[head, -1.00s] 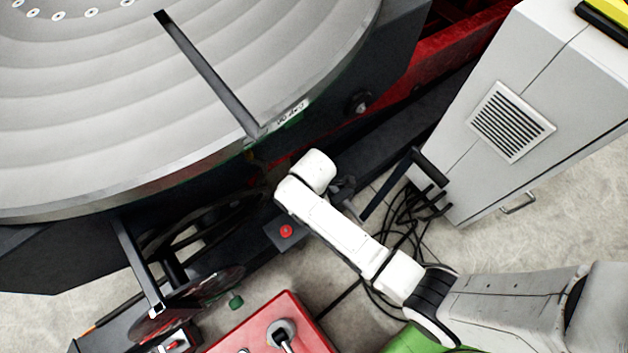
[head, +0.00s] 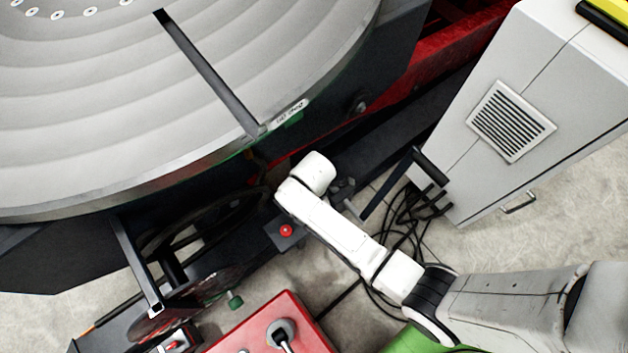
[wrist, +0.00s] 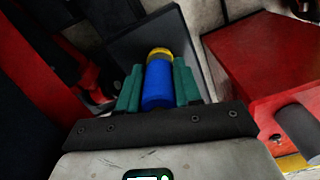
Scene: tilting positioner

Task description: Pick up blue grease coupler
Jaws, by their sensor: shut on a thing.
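The blue grease coupler (wrist: 158,86) is a blue cylinder with a yellow end, seen in the wrist view. My gripper (wrist: 158,82) has its two green fingers on either side of it, shut on it. Behind the coupler in the wrist view is a dark grey tray-like surface (wrist: 197,60); I cannot tell whether the coupler touches it. In the head view my white arm reaches toward the positioner's lower edge, and the gripper and coupler are hidden there.
The big round grey positioner table (head: 120,130) fills the upper left. A grey cabinet (head: 470,160) stands at the right, with black cables (head: 405,220) beside it. A red box (head: 265,325) is at the bottom. A red button (head: 286,230) is close to my arm.

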